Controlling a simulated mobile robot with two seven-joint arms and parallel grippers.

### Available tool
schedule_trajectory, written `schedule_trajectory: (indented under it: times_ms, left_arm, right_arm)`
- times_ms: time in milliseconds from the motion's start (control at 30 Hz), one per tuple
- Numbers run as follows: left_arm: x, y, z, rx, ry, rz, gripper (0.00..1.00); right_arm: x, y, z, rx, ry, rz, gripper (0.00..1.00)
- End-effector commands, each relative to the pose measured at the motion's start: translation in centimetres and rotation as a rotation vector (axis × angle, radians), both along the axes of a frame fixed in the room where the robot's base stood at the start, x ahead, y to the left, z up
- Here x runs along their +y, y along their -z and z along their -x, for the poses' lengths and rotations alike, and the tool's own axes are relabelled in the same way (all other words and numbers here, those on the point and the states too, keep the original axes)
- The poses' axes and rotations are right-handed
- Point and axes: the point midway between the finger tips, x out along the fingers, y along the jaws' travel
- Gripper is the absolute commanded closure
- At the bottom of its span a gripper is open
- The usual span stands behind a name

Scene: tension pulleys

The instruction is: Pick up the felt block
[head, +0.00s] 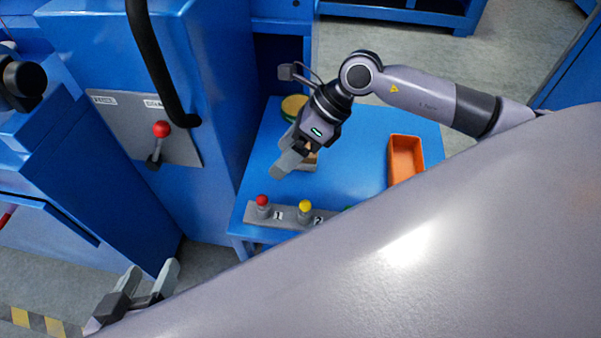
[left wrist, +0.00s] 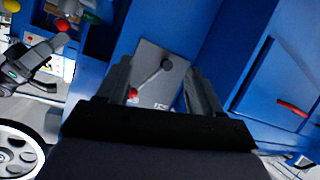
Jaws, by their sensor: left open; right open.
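A small tan and brown block (head: 309,161), which looks like the felt block, sits on the blue table (head: 345,150). My right gripper (head: 293,160) is directly over it, pointing down and open, and hides part of it. I cannot tell if the fingers touch the block or stand around it. My left gripper (head: 148,283) is open and empty, low at the front left, far from the block. Its two fingers also show in the left wrist view (left wrist: 160,88), with the grey lever panel beyond them.
An orange bin (head: 405,158) stands at the table's right. A grey strip with red and yellow knobs (head: 283,213) runs along the near edge. A round yellow-green item (head: 293,106) lies behind my right gripper. A blue machine with a red-knobbed lever (head: 160,130) stands left.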

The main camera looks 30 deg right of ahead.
Motion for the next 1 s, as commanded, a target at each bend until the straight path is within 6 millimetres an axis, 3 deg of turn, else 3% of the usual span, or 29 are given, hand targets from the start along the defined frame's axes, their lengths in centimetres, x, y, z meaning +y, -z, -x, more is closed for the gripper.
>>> schedule_trajectory:
  times_ms: [33,100,267,567,800,1000]
  left_arm:
    - [-0.3,1.2,-0.1,-0.007,0.007,0.010,0.35]
    - [-0.5,1.4,-0.1,-0.011,0.014,0.019,0.35]
    - [-0.9,1.5,-0.1,-0.015,0.025,0.033,0.35]
    - [-1.8,1.7,-0.3,-0.013,0.042,0.085,0.35]
    - [-2.0,2.0,-0.3,-0.041,0.049,0.099,0.35]
    - [-1.7,1.7,-0.2,-0.055,0.046,0.084,0.35]
  right_arm:
    - [-2.1,1.5,-0.9,-0.036,-0.005,0.100,0.17]
    - [-4.5,2.0,-1.7,-0.065,-0.010,0.211,0.17]
    - [-7.3,2.5,-2.6,-0.095,-0.008,0.340,0.17]
    - [-6.9,5.0,-3.4,-0.096,-0.008,0.354,0.17]
    - [-5.9,8.3,-4.5,-0.096,-0.008,0.351,0.17]
    - [-5.7,8.7,-4.7,-0.097,-0.008,0.351,0.17]
